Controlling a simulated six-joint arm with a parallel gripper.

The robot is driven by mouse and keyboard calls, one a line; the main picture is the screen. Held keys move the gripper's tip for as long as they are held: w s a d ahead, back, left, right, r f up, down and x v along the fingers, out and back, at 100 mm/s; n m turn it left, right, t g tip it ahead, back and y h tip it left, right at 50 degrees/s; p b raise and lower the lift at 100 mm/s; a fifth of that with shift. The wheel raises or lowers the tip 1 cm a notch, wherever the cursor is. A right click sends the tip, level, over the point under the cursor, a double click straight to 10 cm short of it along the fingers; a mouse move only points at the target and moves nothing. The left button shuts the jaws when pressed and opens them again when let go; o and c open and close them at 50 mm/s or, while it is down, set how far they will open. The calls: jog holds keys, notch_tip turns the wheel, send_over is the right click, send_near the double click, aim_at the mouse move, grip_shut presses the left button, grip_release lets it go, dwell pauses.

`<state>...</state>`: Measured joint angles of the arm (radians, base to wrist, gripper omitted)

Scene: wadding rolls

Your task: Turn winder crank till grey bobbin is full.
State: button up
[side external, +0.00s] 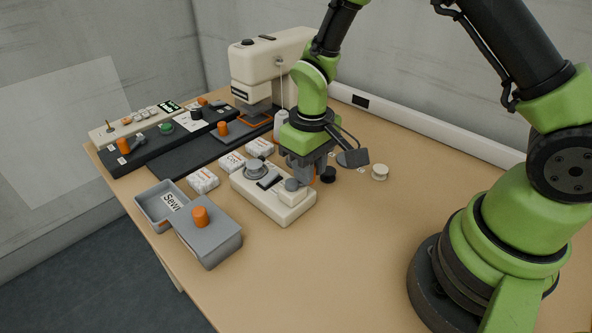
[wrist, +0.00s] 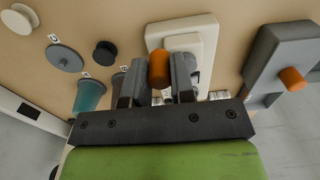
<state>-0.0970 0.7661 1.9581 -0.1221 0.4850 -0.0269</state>
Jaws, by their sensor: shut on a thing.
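The winder (side external: 275,206) is a low cream box on the table, in front of the sewing machine. A grey round part (side external: 255,169) sits on its left end; I cannot tell if this is the grey bobbin or how full it is. My gripper (side external: 300,172) is low over the winder's right end, pointing down. In the wrist view my gripper (wrist: 158,82) has a finger on each side of an orange crank knob (wrist: 159,69) and is shut on it. The winder body (wrist: 207,35) shows behind the knob. The rest of the crank is mostly hidden by the fingers.
A black spool (side external: 328,174), a cream spool (side external: 379,173) and a grey disc (wrist: 65,58) stand near the winder. A grey box with an orange knob (side external: 207,240) and an open tray (side external: 150,205) are front left. White packets (side external: 203,180) lie behind.

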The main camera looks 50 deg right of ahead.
jog(key=shift+s+a, duration=0.6)
jog(key=shift+a, duration=0.25)
jog(key=shift+a, duration=1)
jog(key=shift+w, duration=0.1)
jog(key=shift+w+a, duration=0.55)
jog(key=shift+a, duration=0.2)
